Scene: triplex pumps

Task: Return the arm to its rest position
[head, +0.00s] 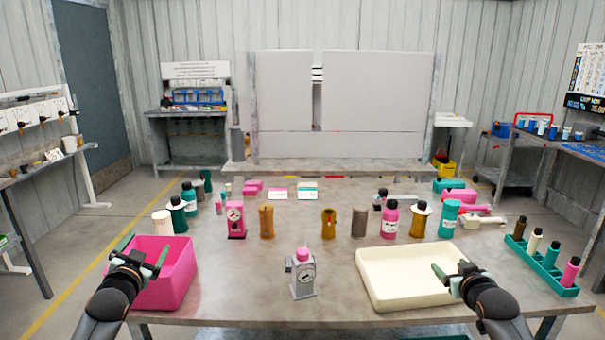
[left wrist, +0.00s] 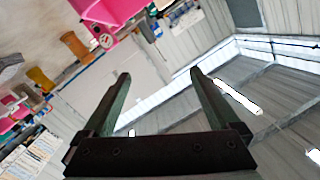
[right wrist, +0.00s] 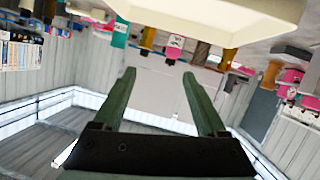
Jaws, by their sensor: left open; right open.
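My left gripper (head: 141,255) is open and empty, held over the pink bin (head: 178,285) at the left front of the table. Its two green fingers stand apart in the left wrist view (left wrist: 160,90). My right gripper (head: 454,272) is open and empty, over the right side of the cream tray (head: 375,302). Its fingers are also apart in the right wrist view (right wrist: 155,90). Neither gripper visibly holds anything. The cream tray looks empty.
A grey pump with a gauge and pink top (head: 302,275) stands between bin and tray. Several bottles, brown cylinders and a pink gauge unit (head: 236,220) stand farther back on the table (head: 300,240). A green rack (head: 540,266) with several tubes is at the right edge.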

